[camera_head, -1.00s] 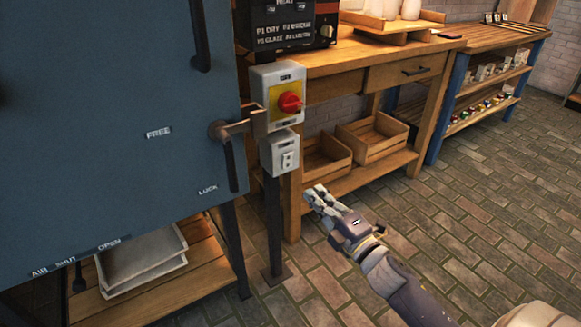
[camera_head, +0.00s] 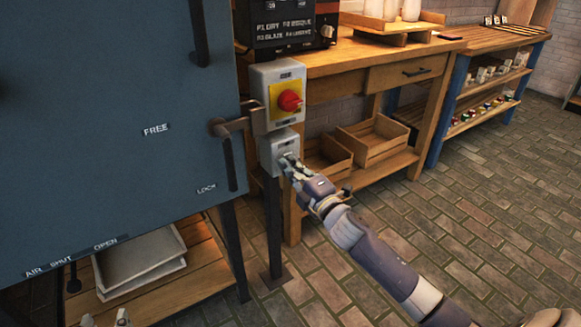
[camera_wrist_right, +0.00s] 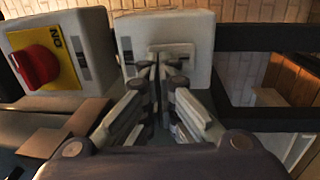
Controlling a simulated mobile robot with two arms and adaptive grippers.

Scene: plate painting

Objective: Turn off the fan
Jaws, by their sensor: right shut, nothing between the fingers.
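A grey switch box (camera_head: 270,155) is fixed on a dark post below a larger grey box with a yellow plate and red rotary knob (camera_head: 289,100). My right gripper (camera_head: 285,161) is shut and empty, its fingertips at the front of the lower box. They cover most of its rocker switch, so its position is hidden. In the right wrist view the shut fingertips (camera_wrist_right: 158,72) point at the pale switch plate (camera_wrist_right: 172,50) of that box (camera_wrist_right: 193,25); I cannot tell whether they touch. Pale tips of my left gripper (camera_head: 105,319) just show at the bottom left edge.
The blue kiln door (camera_head: 110,120) and its latch handle (camera_head: 225,126) stand left of the boxes. A wooden workbench (camera_head: 385,60) with open crates (camera_head: 373,142) underneath stands behind. The brick floor (camera_head: 450,220) at right is clear.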

